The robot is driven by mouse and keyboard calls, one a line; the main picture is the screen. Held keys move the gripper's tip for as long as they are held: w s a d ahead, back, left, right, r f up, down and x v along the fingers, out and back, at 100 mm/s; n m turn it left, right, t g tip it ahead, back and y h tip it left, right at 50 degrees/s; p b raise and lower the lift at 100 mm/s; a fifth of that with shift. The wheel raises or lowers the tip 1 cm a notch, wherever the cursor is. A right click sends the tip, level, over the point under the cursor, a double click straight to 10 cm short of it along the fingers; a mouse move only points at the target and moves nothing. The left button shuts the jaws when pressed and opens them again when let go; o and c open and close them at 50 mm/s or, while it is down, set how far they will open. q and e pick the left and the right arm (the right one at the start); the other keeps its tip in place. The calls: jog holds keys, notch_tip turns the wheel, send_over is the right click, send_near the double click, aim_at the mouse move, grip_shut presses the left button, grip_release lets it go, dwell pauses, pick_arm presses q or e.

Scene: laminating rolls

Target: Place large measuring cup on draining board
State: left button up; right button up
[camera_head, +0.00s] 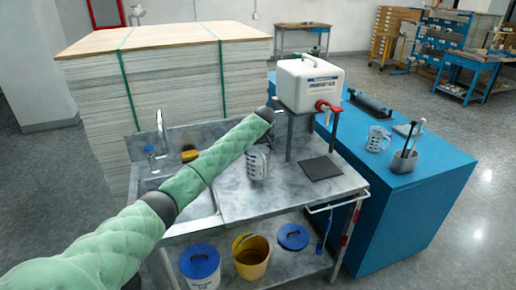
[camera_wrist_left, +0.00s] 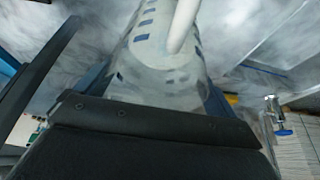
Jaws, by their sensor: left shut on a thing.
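The large measuring cup (camera_head: 257,166), clear with blue markings, is upright over the grey marbled draining board (camera_head: 300,205) beside the sink. In the left wrist view the cup (camera_wrist_left: 150,40) fills the middle, with its pale handle toward the top. My left gripper (camera_wrist_left: 155,95) is shut on the cup. In the head view my green left arm reaches in from the left and its dark wrist hides most of the gripper. I cannot tell whether the cup's base touches the board. My right gripper is not in view.
A white canister (camera_head: 310,86) with a red tap stands on a rack over a dark mat (camera_head: 321,168). Another measuring cup (camera_head: 377,139) and a grey holder (camera_head: 404,161) stand on the blue cabinet (camera_head: 400,195).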

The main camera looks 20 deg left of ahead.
pick_arm(q)
jog(key=o, duration=1.7)
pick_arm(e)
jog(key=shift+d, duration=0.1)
pick_arm(q)
jog(key=shift+r, duration=0.1)
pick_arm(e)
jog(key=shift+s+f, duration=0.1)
pick_arm(q)
jog(key=b+v, duration=0.3)
jog(key=v, duration=0.7)
jog(key=shift+s+d+b, duration=0.1)
jog(key=shift+d+b, duration=0.1)
jog(key=shift+b, duration=0.2)
jog(key=shift+v, duration=0.9)
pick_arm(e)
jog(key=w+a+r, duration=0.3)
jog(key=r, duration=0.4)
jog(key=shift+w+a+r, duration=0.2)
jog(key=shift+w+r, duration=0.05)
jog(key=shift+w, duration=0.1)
pick_arm(q)
jog(key=shift+a, duration=0.1)
